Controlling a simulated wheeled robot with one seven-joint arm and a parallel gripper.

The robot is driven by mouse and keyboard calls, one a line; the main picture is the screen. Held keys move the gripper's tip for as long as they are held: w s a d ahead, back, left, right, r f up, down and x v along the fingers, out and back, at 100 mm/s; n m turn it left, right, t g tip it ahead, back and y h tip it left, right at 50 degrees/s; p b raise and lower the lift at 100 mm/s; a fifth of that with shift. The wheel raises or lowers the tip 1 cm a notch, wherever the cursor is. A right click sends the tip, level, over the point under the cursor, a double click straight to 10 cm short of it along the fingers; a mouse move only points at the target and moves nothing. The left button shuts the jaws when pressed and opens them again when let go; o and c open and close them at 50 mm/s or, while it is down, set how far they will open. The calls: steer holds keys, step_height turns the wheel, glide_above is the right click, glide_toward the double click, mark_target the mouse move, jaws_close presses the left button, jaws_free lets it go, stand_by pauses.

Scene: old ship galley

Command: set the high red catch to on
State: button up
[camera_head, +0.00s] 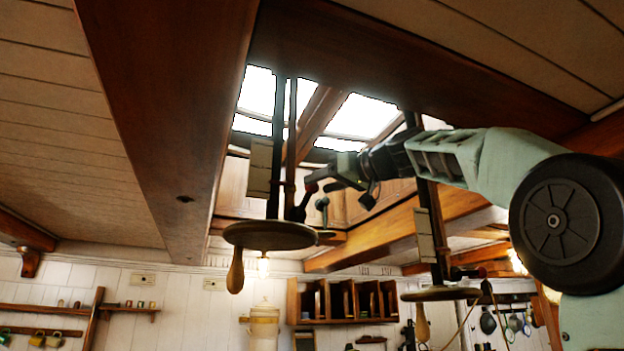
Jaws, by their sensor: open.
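A red-tipped catch (311,188) with a short dark lever sits beside the left hanging post (277,150), above a round wooden disc (270,236). The lever slants up to the right. A second red-knobbed lever (483,272) is lower, on the right post (432,215). My gripper (341,186) reaches in from the right. Its jaws are open and empty, with one finger close to the red tip. I cannot tell whether they touch.
A grey-tipped lever (322,204) stands just below my gripper. A wooden beam (185,130) crosses at left, and another beam (400,235) runs behind my gripper. A cord (465,322) hangs at right. A wall shelf (343,302) is far behind.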

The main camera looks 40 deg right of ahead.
mark_target(318, 185)
steer(key=shift+p+x, duration=0.6)
steer(key=shift+x, duration=1.3)
jaws_close()
